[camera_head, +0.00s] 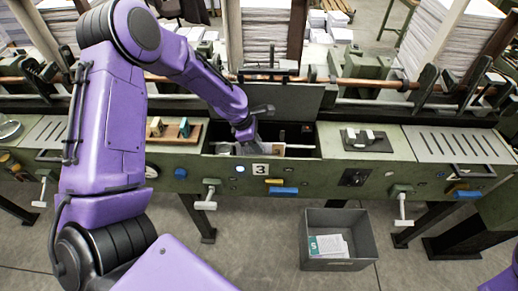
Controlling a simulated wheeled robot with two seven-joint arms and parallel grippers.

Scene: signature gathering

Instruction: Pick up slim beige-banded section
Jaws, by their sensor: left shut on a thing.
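My left gripper (249,142) reaches down into the open pocket of the green machine, above the plate marked 3. It is shut on a thin section at the pocket's left part; its fingertips and most of what they hold are hard to make out. Pale and beige-brown section edges (271,149) show in the pocket just right of the fingers. I cannot tell for sure which band the held section has. My right gripper is out of view; only a bit of purple arm shows at the lower right corner.
A grey bin (338,262) with white and green papers stands on the floor below the machine. A raised dark lid (285,100) stands behind the pocket. A wooden block tray (174,131) lies left of it and a dark plate (366,140) right. Tall paper stacks (265,35) rise behind.

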